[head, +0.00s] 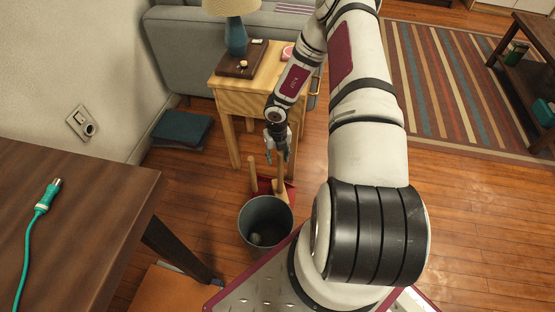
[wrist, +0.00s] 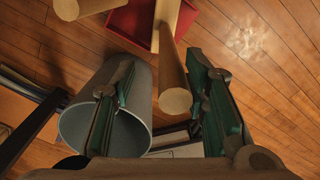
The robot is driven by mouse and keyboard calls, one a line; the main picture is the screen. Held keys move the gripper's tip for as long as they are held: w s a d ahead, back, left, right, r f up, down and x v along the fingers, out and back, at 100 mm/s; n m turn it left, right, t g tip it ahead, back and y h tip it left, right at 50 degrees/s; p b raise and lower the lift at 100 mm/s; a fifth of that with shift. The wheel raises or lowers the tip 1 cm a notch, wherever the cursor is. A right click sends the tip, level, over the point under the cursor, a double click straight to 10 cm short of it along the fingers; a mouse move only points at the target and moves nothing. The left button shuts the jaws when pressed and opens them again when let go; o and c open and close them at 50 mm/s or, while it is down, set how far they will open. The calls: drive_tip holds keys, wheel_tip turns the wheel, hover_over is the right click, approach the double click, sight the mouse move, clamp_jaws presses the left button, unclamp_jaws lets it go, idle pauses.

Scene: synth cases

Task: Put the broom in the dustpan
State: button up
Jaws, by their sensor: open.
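My gripper (head: 277,154) is open and points down, low in front of the side table. In the wrist view, its green-padded fingers (wrist: 162,62) stand on either side of an upright wooden handle (wrist: 174,75), apparently the broom's, with a gap to the right finger. The broom (head: 280,178) has a pale wooden block low down; its bristles are not visible. The red dustpan (head: 264,184) lies on the floor there and also shows in the wrist view (wrist: 122,25). A second wooden handle (head: 253,174) rises at its left. I cannot tell whether the broom touches the dustpan.
A grey bin (head: 265,222) stands right in front of the dustpan, under the left finger in the wrist view. The wooden side table (head: 232,92) is behind. A dark table (head: 75,200) is at left. Open floor (head: 460,215) lies to the right.

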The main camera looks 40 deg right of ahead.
wheel_tip(320, 180, up, 8)
drive_tip(key=p, duration=0.3)
drive_tip(key=w+a+r+n+t, duration=0.3)
drive_tip(key=w+r+n, duration=0.3)
drive_tip(key=r, duration=0.4)
drive_tip(key=w+a+r+n+t, duration=0.3)
drive_tip(key=w+r+n, duration=0.25)
drive_tip(key=r, duration=0.55)
drive_tip(key=s+a+r+n+y, duration=0.3)
drive_tip(key=a+r+n, duration=0.7)
drive_tip(key=a+r, duration=0.4)
drive_tip(key=s+a+r+n+g, duration=0.1)
drive_tip(key=s+a+r+n, duration=0.1)
drive_tip(key=s+r+n, duration=0.3)
drive_tip(key=s+a+r+n+g, duration=0.1)
drive_tip(key=s+a+n, duration=0.15)
drive_tip(key=s, duration=0.55)
drive_tip(key=s+a+r+n+g, duration=0.1)
drive_tip(key=s+a+r+n, duration=0.1)
drive_tip(key=s+r+n, duration=0.3)
drive_tip(key=s+d+n+g+h, duration=0.1)
drive_tip(key=s+d+n, duration=0.1)
drive_tip(key=s, duration=0.8)
drive_tip(key=s+d+n+g+h, duration=0.1)
drive_tip(key=s+d+n+h, duration=0.1)
drive_tip(key=s, duration=0.9)
drive_tip(key=shift+d+f+n+g, duration=0.35)
drive_tip(key=shift+d+n, duration=0.3)
drive_tip(key=shift+n, duration=0.25)
